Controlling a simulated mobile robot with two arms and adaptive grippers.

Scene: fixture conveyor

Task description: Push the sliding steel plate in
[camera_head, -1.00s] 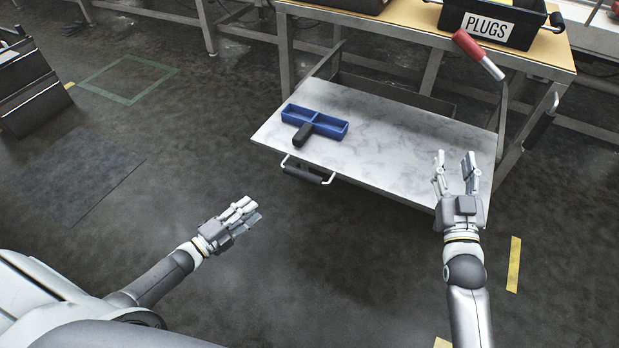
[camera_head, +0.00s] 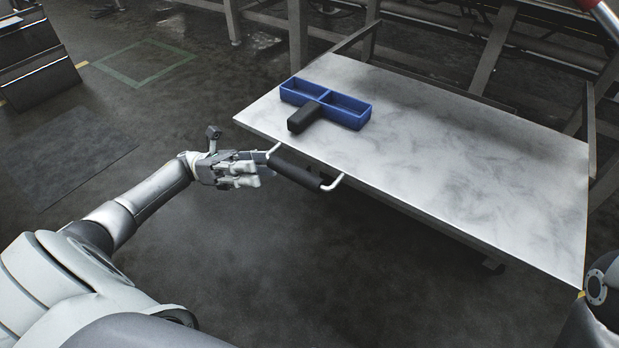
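The sliding steel plate (camera_head: 470,160) is a pale, marbled-looking sheet standing out from the workbench frame. A black handle with light metal ends (camera_head: 296,171) is fixed along its front edge. My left gripper (camera_head: 260,170) is at the left end of the handle, with its fingers pointing right towards it. Its fingers look spread, with nothing seen between them. I cannot tell whether it touches the handle. Part of my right arm shows at the lower right edge, and its gripper is out of the picture.
A blue two-compartment tray (camera_head: 355,124) lies on the plate, with a black block (camera_head: 305,116) against its front side. Bench legs and rails (camera_head: 494,48) stand behind the plate. The dark floor (camera_head: 400,290) in front is clear. A dark cabinet (camera_head: 40,65) stands far left.

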